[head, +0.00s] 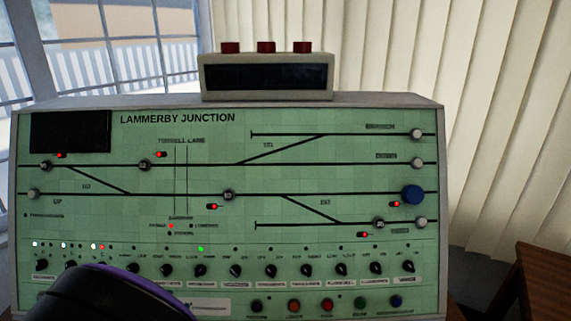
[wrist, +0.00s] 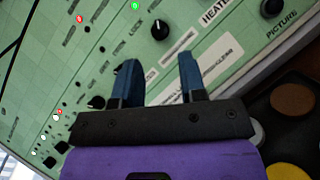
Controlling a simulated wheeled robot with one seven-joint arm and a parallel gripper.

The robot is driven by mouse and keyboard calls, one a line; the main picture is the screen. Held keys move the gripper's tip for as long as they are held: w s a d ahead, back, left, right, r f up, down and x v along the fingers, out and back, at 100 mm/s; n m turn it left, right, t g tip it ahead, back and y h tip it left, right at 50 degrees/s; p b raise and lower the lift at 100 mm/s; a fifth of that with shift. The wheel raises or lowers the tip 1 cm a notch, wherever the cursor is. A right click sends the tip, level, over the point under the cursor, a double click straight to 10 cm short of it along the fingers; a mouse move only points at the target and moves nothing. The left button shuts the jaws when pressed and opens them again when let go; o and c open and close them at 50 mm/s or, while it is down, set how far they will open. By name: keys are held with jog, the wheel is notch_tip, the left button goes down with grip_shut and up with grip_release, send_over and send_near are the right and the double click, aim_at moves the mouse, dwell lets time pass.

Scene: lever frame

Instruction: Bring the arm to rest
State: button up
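My gripper (wrist: 158,70) shows in the wrist view with its two blue fingers apart and nothing between them. It is in front of the lower part of the green panel, near the labels and black knobs. I cannot tell whether a fingertip touches the panel. In the head view, a black and purple part of my arm (head: 110,295) covers the panel's lower left, and the fingers are hidden. The green control panel (head: 200,215) is headed "LAMMERBY JUNCTION" and carries a track diagram.
A row of black knobs (head: 235,270) and coloured buttons (head: 327,305) lines the panel's lower part. A box with red buttons (head: 266,75) stands on top. A wooden table (head: 545,275) is at the right. Round coloured items (wrist: 292,98) lie below the panel's edge in the wrist view.

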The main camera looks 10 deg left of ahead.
jog(key=w+d+r+m+g+h, duration=0.5)
jog(key=w+d+r+m+g, duration=0.25)
jog(key=w+d+r, duration=0.7)
jog(key=d+r+m+g, duration=0.2)
jog(key=d+r, duration=0.2)
jog(key=d, duration=0.3)
jog(key=d+r+m+g+y, duration=0.1)
jog(key=d+r+m+g, duration=0.1)
jog(key=d+r, duration=0.35)
jog(key=d+r+m+g, duration=0.1)
jog(key=d+r+m, duration=0.15)
jog(key=d, duration=0.55)
jog(key=s+d+r+m+g+y, duration=0.1)
jog(key=s+d+r+m+y, duration=0.2)
jog(key=d, duration=0.6)
jog(key=s+d+r+m+g+y, duration=0.1)
jog(key=s+d+r+m+g, duration=0.15)
jog(key=s+d+r, duration=0.45)
jog(key=s+d+m+t+y, duration=0.4)
jog(key=s+d+m, duration=0.3)
jog(key=s, duration=0.6)
jog(key=shift+s+d+r+m, duration=0.2)
jog(key=shift+s+d+m, duration=0.15)
jog(key=shift+d, duration=0.95)
